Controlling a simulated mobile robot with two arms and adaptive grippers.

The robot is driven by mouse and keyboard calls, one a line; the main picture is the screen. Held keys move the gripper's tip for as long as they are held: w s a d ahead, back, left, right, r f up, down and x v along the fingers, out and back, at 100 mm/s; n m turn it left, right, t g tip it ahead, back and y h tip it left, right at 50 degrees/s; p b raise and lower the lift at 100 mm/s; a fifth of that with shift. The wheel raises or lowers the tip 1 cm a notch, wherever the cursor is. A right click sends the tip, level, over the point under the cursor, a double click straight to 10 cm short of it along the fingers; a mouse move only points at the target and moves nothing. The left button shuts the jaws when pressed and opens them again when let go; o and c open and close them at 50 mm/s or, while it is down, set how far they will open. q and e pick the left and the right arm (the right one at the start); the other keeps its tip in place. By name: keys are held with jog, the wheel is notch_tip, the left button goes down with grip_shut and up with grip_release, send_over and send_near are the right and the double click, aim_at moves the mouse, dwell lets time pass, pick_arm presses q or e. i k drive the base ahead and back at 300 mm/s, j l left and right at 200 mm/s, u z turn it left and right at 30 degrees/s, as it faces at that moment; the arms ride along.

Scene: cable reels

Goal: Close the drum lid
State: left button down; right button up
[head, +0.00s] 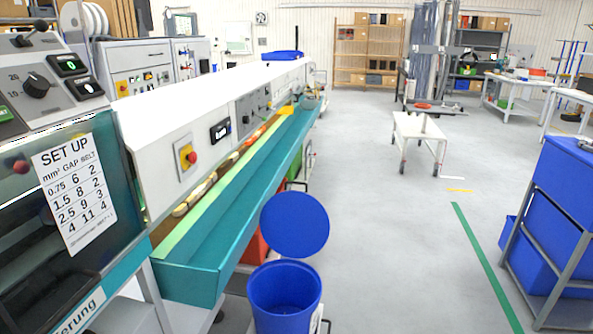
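A blue drum (284,299) stands at the bottom centre of the head view, in front of the end of the teal trough. Its round blue lid (295,224) is raised, standing up behind and above the drum's mouth, so the drum is open. The inside of the drum shows and looks empty. The lower part of the drum is cut off by the frame edge. Neither of my grippers is in view.
A machine with a long teal trough (216,249) runs along the left. A blue container in a metal frame (558,215) stands at the right. A white cart (420,130) is farther back. The grey floor between is clear.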

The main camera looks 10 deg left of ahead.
aim_at(295, 224)
jog(key=i+l+u, duration=0.25)
jog(key=i+l, duration=0.65)
jog(key=i, duration=0.05)
